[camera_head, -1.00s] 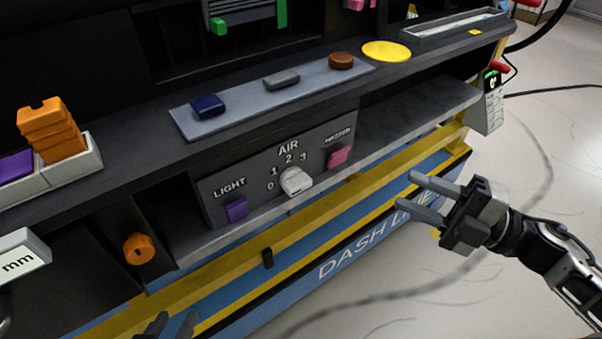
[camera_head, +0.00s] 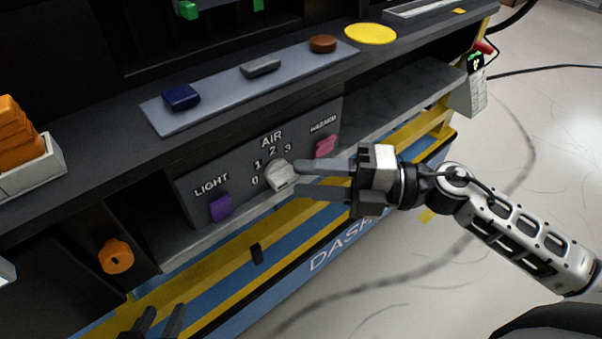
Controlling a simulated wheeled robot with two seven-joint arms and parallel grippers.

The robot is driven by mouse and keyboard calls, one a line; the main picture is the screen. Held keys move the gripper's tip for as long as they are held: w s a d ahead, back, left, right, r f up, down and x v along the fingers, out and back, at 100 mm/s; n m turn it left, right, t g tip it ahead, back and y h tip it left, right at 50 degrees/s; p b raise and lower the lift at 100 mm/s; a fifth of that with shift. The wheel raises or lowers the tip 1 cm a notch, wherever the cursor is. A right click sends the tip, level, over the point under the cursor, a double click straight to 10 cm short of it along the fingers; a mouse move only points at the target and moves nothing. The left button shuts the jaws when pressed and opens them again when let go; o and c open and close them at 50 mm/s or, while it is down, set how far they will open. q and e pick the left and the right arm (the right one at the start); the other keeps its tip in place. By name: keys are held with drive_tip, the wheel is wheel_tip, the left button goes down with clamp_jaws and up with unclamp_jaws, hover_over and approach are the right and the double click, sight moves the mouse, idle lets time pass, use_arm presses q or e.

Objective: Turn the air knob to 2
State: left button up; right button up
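My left gripper (camera_head: 158,322) shows only as dark fingertips at the bottom edge, apart, below the panel and away from the knob.
A purple light switch (camera_head: 220,207) and a pink hazard switch (camera_head: 326,146) flank the knob. An orange knob (camera_head: 116,256) is at lower left. The shelf above holds a grey strip (camera_head: 215,101) with blue, grey and brown pieces, and a yellow disc (camera_head: 370,34).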

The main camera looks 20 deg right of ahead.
drive_tip(key=shift+x, duration=1)
clamp_jaws()
